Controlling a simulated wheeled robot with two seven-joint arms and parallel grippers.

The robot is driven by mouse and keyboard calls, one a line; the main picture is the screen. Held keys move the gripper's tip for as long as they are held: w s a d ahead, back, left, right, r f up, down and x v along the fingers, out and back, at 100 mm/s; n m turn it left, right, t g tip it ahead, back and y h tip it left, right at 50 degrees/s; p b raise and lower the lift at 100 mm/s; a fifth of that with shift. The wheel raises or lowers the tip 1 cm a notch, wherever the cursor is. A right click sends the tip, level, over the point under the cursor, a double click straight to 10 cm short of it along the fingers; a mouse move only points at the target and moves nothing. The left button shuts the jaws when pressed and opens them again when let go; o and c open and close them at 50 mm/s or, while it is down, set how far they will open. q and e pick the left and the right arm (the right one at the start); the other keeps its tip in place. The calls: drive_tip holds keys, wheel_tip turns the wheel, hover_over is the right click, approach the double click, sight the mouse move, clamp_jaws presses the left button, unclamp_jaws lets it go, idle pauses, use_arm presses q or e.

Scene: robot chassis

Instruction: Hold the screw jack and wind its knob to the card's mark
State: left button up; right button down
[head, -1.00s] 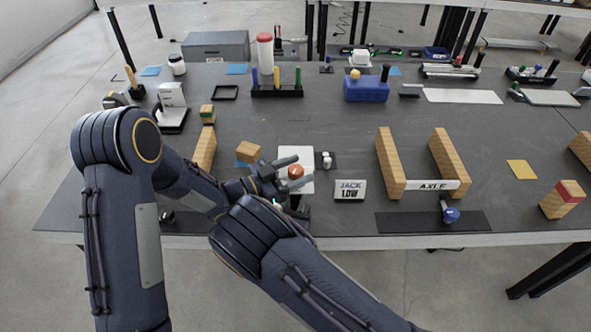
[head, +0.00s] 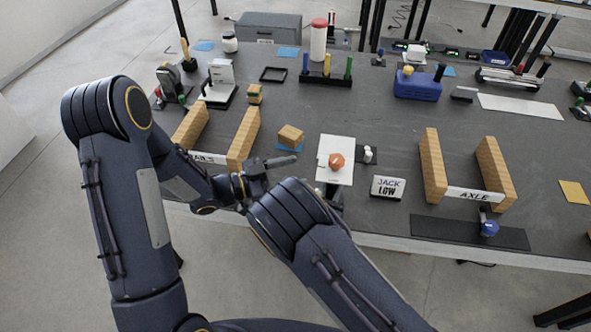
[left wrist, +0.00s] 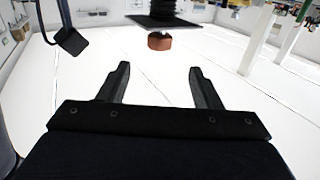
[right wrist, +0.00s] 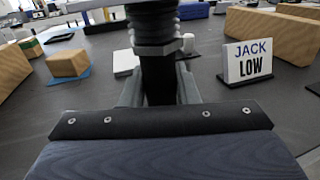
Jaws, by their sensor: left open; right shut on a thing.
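The screw jack's orange-red knob (head: 336,161) shows in front of a white plate. It also shows in the left wrist view (left wrist: 160,42), next to a dark plate and black bellows, beyond the fingertips. My left gripper (head: 278,163) is open and empty, left of the knob and apart from it. My right gripper (right wrist: 158,92) is shut on the dark column of the screw jack (right wrist: 158,72), which stands upright.
The white plate (head: 336,146) lies behind the jack, with a small white piece (head: 368,155) beside it. A wooden block (head: 290,137) is at back left. Wooden rails (head: 433,165) with an AXLE label stand at right. Bare table lies behind the white plate.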

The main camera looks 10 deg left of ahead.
use_arm(q)
drive_tip(key=m+g+h, duration=0.1)
drive_tip(key=m+g, duration=0.9)
drive_tip(key=g, duration=0.5)
approach(343, 164)
drive_tip(key=shift+g, duration=0.3)
drive_tip(key=x, duration=1)
drive_tip(key=shift+w+d+f, duration=0.1)
drive_tip(key=shift+w+f, duration=0.3)
